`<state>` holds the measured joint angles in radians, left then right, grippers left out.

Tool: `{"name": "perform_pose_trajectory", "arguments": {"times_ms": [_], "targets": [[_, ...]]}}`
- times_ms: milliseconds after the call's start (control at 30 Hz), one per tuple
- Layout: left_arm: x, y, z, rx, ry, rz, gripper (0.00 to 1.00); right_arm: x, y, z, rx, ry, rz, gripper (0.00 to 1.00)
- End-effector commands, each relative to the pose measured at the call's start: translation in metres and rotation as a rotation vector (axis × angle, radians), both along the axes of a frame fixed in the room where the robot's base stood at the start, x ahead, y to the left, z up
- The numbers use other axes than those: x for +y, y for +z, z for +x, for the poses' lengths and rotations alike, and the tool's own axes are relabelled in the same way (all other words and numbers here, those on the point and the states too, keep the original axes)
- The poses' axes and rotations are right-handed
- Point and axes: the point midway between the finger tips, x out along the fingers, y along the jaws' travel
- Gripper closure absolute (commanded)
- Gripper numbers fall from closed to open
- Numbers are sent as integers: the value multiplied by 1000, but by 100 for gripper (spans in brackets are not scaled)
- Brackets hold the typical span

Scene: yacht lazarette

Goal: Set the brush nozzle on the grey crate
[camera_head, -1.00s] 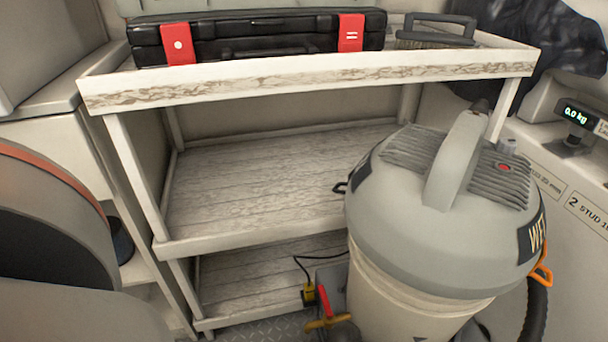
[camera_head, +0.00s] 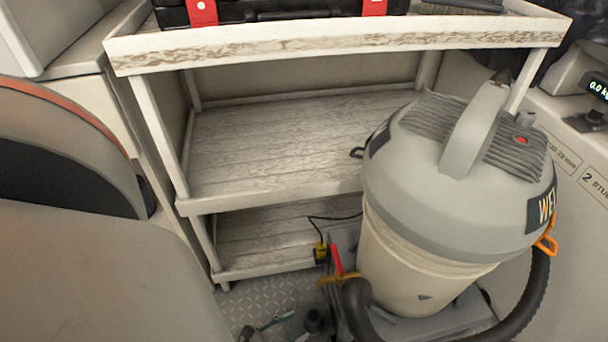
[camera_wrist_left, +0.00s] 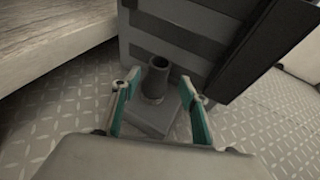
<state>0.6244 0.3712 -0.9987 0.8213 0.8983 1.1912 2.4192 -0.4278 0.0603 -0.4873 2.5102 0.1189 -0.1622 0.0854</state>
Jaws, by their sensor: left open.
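The brush nozzle (camera_wrist_left: 157,85) stands on the metal floor in the left wrist view, a dark grey round neck rising from a flat base. My left gripper (camera_wrist_left: 160,100) is open, with one teal-padded finger on each side of the nozzle; I cannot tell whether they touch it. In the head view the gripper (camera_head: 270,328) shows at the bottom edge, beside a dark neck that looks like the nozzle (camera_head: 313,320). A grey ribbed box wall (camera_wrist_left: 180,35), perhaps the grey crate, stands just behind the nozzle. My right gripper is out of view.
A large wet vacuum (camera_head: 455,190) with a black hose (camera_head: 525,305) stands right of the nozzle. A white slatted shelf unit (camera_head: 280,150) stands behind; its middle shelf is bare. A black case with red latches (camera_head: 290,10) lies on top.

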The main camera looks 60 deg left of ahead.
Motion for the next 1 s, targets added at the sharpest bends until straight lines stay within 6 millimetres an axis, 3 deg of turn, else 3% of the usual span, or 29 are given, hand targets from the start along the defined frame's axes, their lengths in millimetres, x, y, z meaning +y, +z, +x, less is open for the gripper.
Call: {"name": "perform_pose_trajectory", "arguments": {"times_ms": [200,333,1000], "targets": [[0,12,-29,-1,0,0,56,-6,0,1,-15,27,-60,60],[0,14,-36,-1,0,0,56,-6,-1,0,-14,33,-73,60],[0,14,-38,0,0,3,56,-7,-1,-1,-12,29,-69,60]]}}
